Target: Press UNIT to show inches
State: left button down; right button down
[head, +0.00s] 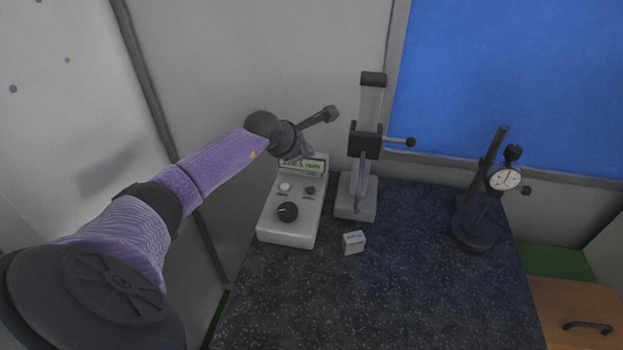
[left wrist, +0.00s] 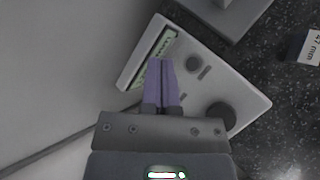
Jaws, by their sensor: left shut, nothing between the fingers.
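A pale instrument box (head: 292,234) stands at the table's back left. The display's text is too small to read surely. My left gripper (head: 304,156) is shut and empty over the display end of the box. The white button is hidden there. Contact cannot be told.
A grey stand with a lever (head: 366,145) stands right of the box. A small labelled block (head: 353,243) lies in front of it. A dial gauge on a black stand (head: 473,225) is at the right. The dark speckled table (head: 400,300) is clear in front.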

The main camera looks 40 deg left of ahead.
aim_at(308, 191)
pick_arm(q)
notch_tip(308, 191, down, 9)
jog(key=b, duration=0.7)
jog(key=shift+r, duration=0.1)
dwell(1.5)
jog(key=shift+f+b, duration=0.35)
jog(key=shift+f, duration=0.05)
jog(key=shift+f+b, duration=0.35)
dwell(0.5)
jog(key=shift+r+p, duration=0.55)
jog(key=shift+r, duration=0.25)
